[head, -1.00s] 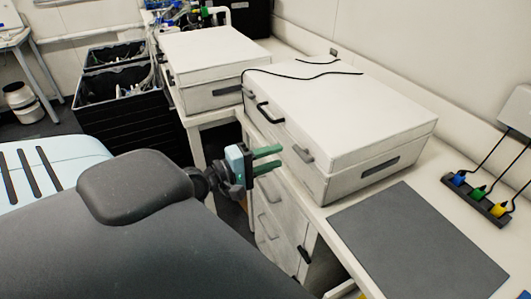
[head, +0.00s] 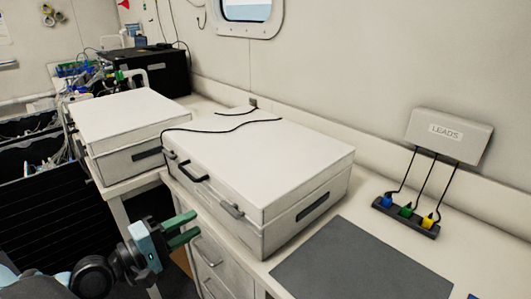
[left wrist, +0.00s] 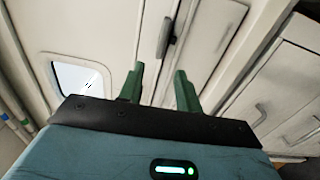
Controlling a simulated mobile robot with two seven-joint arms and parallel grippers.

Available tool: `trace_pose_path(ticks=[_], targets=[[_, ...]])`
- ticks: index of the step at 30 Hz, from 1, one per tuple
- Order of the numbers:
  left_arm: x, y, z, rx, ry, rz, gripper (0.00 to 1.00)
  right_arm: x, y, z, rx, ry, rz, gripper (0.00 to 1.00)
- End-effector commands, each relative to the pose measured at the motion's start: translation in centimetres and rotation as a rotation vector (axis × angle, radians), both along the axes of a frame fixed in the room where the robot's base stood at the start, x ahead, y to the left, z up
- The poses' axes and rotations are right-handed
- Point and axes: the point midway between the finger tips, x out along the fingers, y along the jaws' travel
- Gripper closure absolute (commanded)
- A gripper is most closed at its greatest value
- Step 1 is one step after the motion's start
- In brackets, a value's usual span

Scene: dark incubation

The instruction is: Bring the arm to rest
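My left gripper (head: 184,230) shows at the lower left in the head view, in front of the bench and beside the near white lidded box (head: 265,160). Its two green fingers are apart with nothing between them. They also show apart and empty in the left wrist view (left wrist: 158,88), pointing toward white panels and a dark handle. The fingers look clear of the box and the drawers. My right gripper is in neither view.
The bench carries a second white box (head: 125,112), a dark mat (head: 360,265) and a rack (head: 405,217) with blue, green and yellow plugs wired to a LEADS box (head: 450,135). Drawers (head: 208,255) stand below. Black crates (head: 40,205) are at the left.

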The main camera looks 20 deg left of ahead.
Motion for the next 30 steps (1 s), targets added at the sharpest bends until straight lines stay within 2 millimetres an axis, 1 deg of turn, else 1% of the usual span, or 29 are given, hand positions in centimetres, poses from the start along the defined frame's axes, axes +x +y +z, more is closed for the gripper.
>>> trace_pose_path(ticks=[3,5,8,11,12,14,15,17,18,20,21,24,27,30], targets=[[0.0,0.0,-0.1,0.002,0.000,0.001,0.65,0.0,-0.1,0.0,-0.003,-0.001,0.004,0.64],[-0.2,0.0,-0.6,0.020,0.002,0.005,0.65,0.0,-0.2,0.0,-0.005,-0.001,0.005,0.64],[-0.9,0.1,-2.9,0.105,0.009,0.021,0.65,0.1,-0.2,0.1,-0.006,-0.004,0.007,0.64],[-2.6,-0.2,-7.2,0.273,0.026,0.036,0.65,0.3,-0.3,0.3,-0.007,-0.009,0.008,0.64],[-3.5,-0.5,-9.3,0.357,0.036,0.038,0.65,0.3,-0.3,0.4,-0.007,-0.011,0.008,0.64],[-5.1,-1.1,-12.6,0.493,0.055,0.030,0.65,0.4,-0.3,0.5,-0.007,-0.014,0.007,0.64],[-6.2,-1.7,-14.6,0.581,0.070,0.018,0.65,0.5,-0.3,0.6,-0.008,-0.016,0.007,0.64],[-7.9,-2.7,-17.7,0.711,0.092,-0.007,0.65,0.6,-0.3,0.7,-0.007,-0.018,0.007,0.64],[-9.1,-3.5,-19.5,0.797,0.106,-0.028,0.65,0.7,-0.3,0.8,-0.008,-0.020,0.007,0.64],[-11.1,-4.9,-22.3,0.925,0.126,-0.072,0.65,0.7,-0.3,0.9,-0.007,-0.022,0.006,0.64],[-12.4,-5.9,-24.0,1.008,0.139,-0.108,0.65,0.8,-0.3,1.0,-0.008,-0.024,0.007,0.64],[-15.6,-8.7,-27.6,1.198,0.162,-0.208,0.65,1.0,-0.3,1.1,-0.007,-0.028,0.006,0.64],[-18.3,-11.2,-30.1,1.354,0.169,-0.310,0.65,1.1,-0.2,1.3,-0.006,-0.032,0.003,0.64],[-20.2,-13.2,-31.7,1.465,0.167,-0.393,0.65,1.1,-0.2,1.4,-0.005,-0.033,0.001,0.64]])
